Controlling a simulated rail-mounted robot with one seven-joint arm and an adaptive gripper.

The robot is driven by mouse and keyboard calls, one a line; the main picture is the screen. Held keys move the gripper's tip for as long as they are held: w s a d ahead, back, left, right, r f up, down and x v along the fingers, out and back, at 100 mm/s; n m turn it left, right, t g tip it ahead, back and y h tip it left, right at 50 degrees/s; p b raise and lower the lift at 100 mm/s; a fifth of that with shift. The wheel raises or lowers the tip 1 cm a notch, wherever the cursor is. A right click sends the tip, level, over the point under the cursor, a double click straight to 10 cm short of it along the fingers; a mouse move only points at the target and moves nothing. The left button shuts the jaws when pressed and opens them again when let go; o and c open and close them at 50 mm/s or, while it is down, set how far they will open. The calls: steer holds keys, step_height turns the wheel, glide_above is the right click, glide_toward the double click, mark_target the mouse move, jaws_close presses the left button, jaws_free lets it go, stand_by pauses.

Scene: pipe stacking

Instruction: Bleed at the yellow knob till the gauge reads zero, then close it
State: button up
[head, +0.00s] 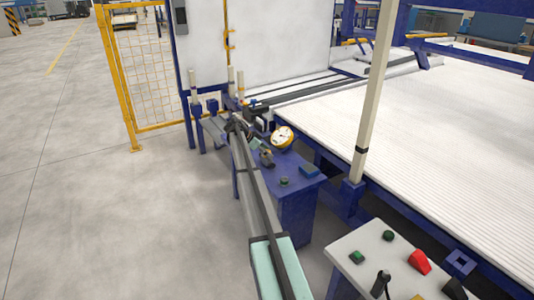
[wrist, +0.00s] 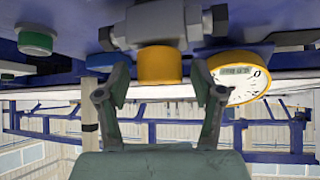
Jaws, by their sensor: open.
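The yellow knob (wrist: 160,66) hangs below a grey metal valve body (wrist: 155,25) in the wrist view. My gripper (wrist: 161,84) is open, with one finger on each side of the knob's lower end. A gap shows on both sides, and nothing is held. The gauge (wrist: 238,80) has a yellow rim and a white face, right of the knob and partly behind the right finger. Its small display is too blurred to read surely. In the head view the gauge (head: 282,136) stands above the blue cabinet. I cannot make out the knob clearly there, near my arm.
A green button (wrist: 36,38) sits left of the valve in the wrist view. The blue cabinet (head: 297,215) stands beside a wide ribbed bed (head: 450,130). A control panel (head: 400,262) with buttons is at the lower right. Open floor lies to the left, before a yellow fence (head: 128,100).

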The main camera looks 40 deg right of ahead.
steer(key=c, duration=1.1)
steer(key=shift+c, duration=0.2)
steer(key=shift+s+n, duration=0.1)
steer(key=shift+n, duration=0.2)
steer(key=n+t, duration=0.3)
steer(key=shift+s+h+p, duration=0.15)
steer(key=shift+h+p, duration=0.15)
steer(key=shift+p, duration=0.1)
steer(key=n+t, duration=0.1)
steer(key=n, duration=0.1)
steer(key=n+t+p, duration=0.1)
steer(key=n+t, duration=0.1)
steer(key=n, duration=0.1)
steer(key=shift+r+t, duration=0.15)
steer(key=shift+t, duration=0.15)
steer(key=n+t+y+p, duration=0.1)
steer(key=n+p, duration=0.1)
steer(key=n+t+y+p, duration=0.2)
steer(key=n, duration=0.1)
steer(key=shift+d+r+p, duration=0.1)
steer(key=shift+p, duration=0.2)
steer(key=shift+w+f+n+t+y+p, duration=0.1)
steer(key=shift+n+t+y+p, duration=0.35)
steer(key=shift+n, duration=0.6)
steer(key=shift+w+f+n+t+y+p, duration=0.15)
steer(key=shift+n+t+y, duration=0.5)
steer(key=shift+n, duration=0.4)
steer(key=shift+y, duration=0.3)
